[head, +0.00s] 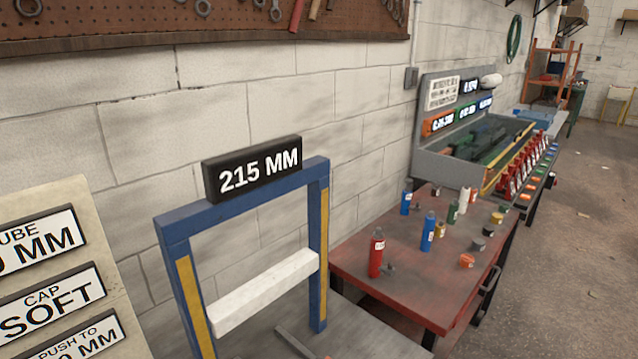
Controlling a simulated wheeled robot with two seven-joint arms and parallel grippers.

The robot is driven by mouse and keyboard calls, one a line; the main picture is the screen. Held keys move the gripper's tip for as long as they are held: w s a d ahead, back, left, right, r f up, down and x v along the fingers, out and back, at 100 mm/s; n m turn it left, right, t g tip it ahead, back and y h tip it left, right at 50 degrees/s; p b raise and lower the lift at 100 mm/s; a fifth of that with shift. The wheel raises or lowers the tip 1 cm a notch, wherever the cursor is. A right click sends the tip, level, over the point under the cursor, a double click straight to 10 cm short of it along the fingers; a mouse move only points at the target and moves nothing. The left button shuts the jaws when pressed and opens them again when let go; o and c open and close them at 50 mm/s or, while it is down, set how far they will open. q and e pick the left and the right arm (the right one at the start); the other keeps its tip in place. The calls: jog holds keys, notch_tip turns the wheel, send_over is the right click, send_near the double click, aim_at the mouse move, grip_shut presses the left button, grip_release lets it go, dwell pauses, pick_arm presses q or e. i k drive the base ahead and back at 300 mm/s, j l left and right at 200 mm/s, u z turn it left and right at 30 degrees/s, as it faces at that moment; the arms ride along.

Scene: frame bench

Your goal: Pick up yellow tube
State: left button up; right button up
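A long yellow piece (508,160), which may be the yellow tube, lies along the front of the grey rack (432,165) at the back right. It is small and partly hidden, so I cannot tell its exact shape. Dark and green long pieces (488,138) lie behind it in the rack. Neither of my grippers shows in the head view.
A blue frame (240,196) with a white crossbar (265,290) and a "215 MM" sign (254,170) stands in front. A sign board (85,195) is at left. A red table (400,275) holds several bottles and caps. Red clamps (515,185) line the rack. Open floor lies right.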

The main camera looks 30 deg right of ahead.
aim_at(440, 230)
jog(key=k+l+z, duration=0.15)
jog(key=z, duration=0.3)
jog(key=l+z, duration=0.45)
jog(key=k+l+z, duration=0.1)
jog(key=l+z, duration=0.15)
jog(key=z, duration=0.15)
jog(key=j+u, duration=0.1)
jog(key=u, duration=0.9)
